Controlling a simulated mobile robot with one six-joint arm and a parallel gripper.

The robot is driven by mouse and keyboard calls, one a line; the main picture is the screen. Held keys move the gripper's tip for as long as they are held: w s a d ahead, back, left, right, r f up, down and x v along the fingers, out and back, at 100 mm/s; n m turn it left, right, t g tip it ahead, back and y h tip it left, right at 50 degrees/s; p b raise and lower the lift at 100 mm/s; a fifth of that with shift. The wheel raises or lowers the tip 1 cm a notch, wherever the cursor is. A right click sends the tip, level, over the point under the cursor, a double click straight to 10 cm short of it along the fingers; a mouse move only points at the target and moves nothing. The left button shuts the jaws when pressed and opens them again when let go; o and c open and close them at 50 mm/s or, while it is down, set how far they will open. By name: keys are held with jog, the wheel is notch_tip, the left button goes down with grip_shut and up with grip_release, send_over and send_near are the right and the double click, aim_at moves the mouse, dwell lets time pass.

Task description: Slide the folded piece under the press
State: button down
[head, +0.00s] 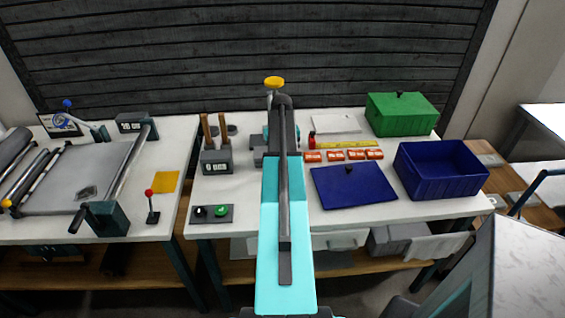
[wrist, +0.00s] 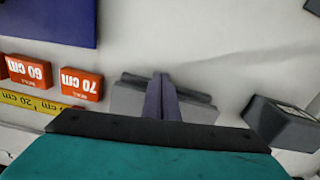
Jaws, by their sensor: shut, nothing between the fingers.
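A press-like device with a yellow knob (head: 274,82) stands at the back of the middle table. My arm hides much of it. My gripper (wrist: 161,82) is shut and empty, its purple-grey fingers together over a grey flat part (wrist: 196,108) in the wrist view. I cannot tell whether they touch it. In the head view my own arm hides the gripper. No piece is clearly recognisable as folded. A flat white sheet (head: 335,124) lies at the back of the table, and a flat yellow square (head: 165,182) lies on the left table.
A blue lid (head: 352,186), orange length blocks (head: 345,155), an open blue bin (head: 440,165) and a green box (head: 402,112) stand to the right. A grey tool block (head: 216,162) and a button box (head: 212,214) stand left. A roller machine (head: 85,175) fills the left table.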

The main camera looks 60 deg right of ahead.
jog(key=shift+a, duration=0.1)
dwell(0.3)
jog(key=shift+s+a, duration=0.55)
jog(key=shift+a, duration=0.05)
jog(key=shift+s+a, duration=0.8)
jog(key=shift+a, duration=0.15)
jog(key=shift+d+r, duration=0.2)
jog(key=shift+r, duration=0.65)
notch_tip(320, 180, up, 8)
jog(key=b, duration=0.2)
jog(key=shift+r, duration=0.15)
jog(key=shift+a, duration=0.1)
